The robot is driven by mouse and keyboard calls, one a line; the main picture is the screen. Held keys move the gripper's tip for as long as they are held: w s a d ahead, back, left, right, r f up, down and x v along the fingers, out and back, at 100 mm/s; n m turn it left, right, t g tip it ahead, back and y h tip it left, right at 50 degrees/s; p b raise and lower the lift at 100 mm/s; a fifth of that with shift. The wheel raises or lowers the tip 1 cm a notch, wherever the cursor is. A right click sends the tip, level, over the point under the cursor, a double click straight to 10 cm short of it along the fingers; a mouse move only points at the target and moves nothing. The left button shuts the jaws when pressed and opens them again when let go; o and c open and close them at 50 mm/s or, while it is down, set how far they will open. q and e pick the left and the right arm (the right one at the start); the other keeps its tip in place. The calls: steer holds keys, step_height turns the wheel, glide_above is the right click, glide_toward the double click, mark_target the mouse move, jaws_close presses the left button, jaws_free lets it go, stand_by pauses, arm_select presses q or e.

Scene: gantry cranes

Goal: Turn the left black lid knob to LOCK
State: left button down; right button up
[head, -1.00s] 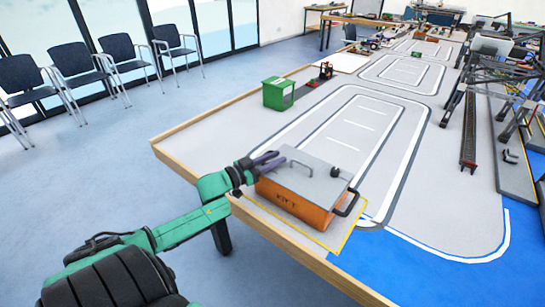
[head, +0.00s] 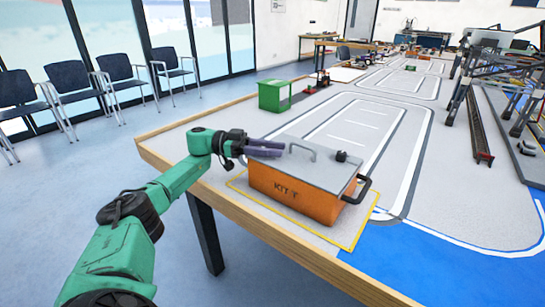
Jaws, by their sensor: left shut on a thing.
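The orange box (head: 310,203) marked KIT sits on the near part of the table with a grey lid (head: 317,171). The lid has a raised grey handle (head: 303,146) and a black knob (head: 341,156) toward its right side. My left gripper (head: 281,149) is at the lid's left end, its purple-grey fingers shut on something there. The left black knob is not visible; the fingers cover that spot. Any LOCK marking is too small to read. My right gripper is not in view.
A yellow outline (head: 351,248) surrounds the box on the table (head: 190,150). A black side handle (head: 358,190) sticks out at the box's right. A green bin (head: 274,96) stands farther back. Chairs line the left wall. The grey track behind the box is clear.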

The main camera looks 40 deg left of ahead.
arm_select(q)
steer(key=shift+s+d+f+m+g+h, duration=0.15)
steer(key=shift+m+g+h, duration=0.35)
steer(key=shift+g, duration=0.5)
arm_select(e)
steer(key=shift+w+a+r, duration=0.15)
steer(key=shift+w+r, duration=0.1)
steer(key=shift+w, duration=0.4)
arm_select(q)
steer(key=c, duration=0.6)
jaws_free()
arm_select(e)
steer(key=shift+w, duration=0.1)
